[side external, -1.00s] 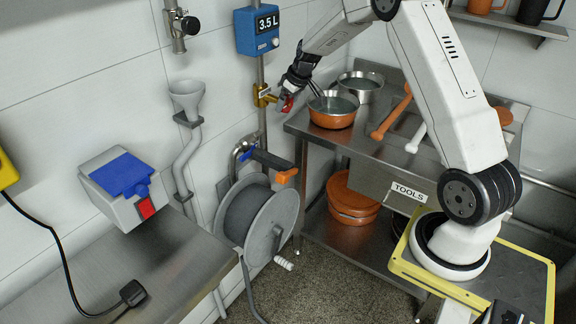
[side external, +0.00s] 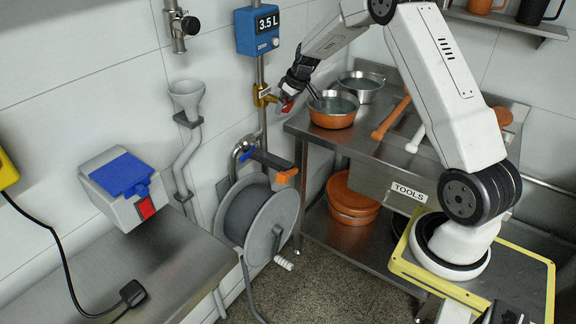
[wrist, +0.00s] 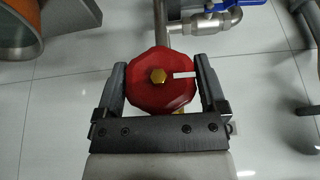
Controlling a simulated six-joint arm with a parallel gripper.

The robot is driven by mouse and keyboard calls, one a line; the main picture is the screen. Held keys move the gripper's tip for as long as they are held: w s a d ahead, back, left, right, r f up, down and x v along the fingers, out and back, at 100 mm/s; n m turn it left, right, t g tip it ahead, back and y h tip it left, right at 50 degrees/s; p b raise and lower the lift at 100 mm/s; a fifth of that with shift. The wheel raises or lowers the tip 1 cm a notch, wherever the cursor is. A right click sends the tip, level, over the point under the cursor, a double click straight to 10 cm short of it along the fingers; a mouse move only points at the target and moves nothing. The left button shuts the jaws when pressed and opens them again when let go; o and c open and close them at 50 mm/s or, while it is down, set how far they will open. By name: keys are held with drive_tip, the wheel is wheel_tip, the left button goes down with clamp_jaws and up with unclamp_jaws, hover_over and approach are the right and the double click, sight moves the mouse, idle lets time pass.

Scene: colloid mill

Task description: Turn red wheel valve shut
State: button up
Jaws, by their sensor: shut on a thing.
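The red wheel valve (wrist: 150,92) fills the middle of the wrist view, with a brass nut at its centre and a white mark on its face pointing right. In the side view the red wheel (side external: 287,105) shows only in part at the end of its brass valve body (side external: 263,95) on the vertical pipe. My gripper (wrist: 160,85) is shut on the wheel, one finger on each side of its rim. In the side view my gripper (side external: 288,97) reaches in from the upper right and hides much of the wheel.
A blue meter (side external: 258,31) reading 3.5 L sits on the pipe above the valve. An orange pot (side external: 333,120) stands on the steel bench close to the right of my gripper. A hose reel (side external: 262,222) and a blue-handled valve (side external: 246,154) are below.

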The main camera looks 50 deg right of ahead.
drive_tip(key=shift+y, duration=0.3)
drive_tip(key=m+y, duration=0.1)
drive_tip(key=y, duration=0.3)
drive_tip(key=shift+d+y, duration=0.1)
drive_tip(key=shift+y, duration=0.2)
drive_tip(key=m+y, duration=0.1)
drive_tip(key=y, duration=0.4)
drive_tip(key=shift+t, duration=0.4)
drive_tip(key=m+y, duration=0.1)
drive_tip(key=y, duration=0.1)
drive_tip(key=m+t+y, duration=0.1)
drive_tip(key=y, duration=0.2)
drive_tip(key=shift+f, duration=0.1)
drive_tip(key=m+t+y, duration=0.2)
drive_tip(key=y, duration=0.2)
drive_tip(key=shift+y, duration=0.3)
drive_tip(key=o, duration=0.9)
